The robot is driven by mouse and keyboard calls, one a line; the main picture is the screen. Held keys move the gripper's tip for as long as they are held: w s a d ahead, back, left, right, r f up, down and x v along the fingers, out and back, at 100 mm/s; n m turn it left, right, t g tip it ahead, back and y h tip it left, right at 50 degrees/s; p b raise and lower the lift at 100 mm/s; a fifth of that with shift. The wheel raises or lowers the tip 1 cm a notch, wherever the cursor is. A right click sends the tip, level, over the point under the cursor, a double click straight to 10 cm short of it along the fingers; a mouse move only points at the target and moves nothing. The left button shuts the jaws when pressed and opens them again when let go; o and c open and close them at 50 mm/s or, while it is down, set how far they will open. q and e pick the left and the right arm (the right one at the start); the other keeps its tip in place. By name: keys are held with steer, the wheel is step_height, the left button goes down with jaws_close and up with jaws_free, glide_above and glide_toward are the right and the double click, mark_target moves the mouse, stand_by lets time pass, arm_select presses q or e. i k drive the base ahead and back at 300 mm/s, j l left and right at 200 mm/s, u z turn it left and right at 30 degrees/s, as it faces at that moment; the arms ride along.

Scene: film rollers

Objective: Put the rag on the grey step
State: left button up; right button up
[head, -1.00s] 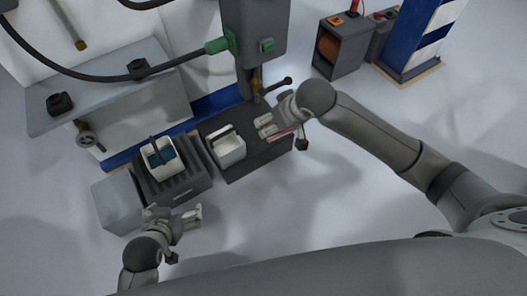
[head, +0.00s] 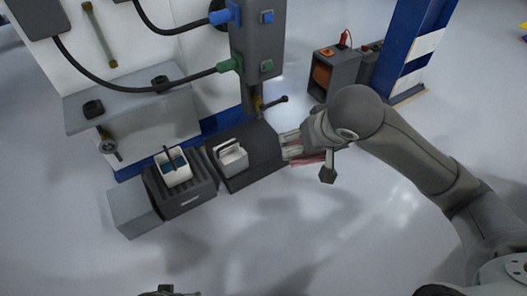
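A reddish-pink rag (head: 308,161) shows at my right gripper (head: 291,147), just right of the dark platform. The gripper appears shut on it, though the fingers partly hide the grip. The rag seems clear of the platform's right edge. A plain light-grey block (head: 133,211), which looks like the grey step, stands on the floor at the left end of the row. My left gripper (head: 168,292) barely shows at the bottom edge; its fingers are mostly cut off.
A dark ribbed block (head: 190,200) carries a white container (head: 174,172) with a handle. The dark platform (head: 262,165) carries another white container (head: 232,157). A machine column (head: 258,60) and a metal shelf (head: 130,110) stand behind. The floor in front is clear.

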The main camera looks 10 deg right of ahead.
mark_target(128, 200)
steer(key=i+j, duration=0.15)
steer(key=i, duration=0.15)
steer(key=i+j+u, duration=0.1)
steer(key=i+u, duration=0.55)
steer(key=i+j, duration=0.05)
steer(key=i, duration=0.05)
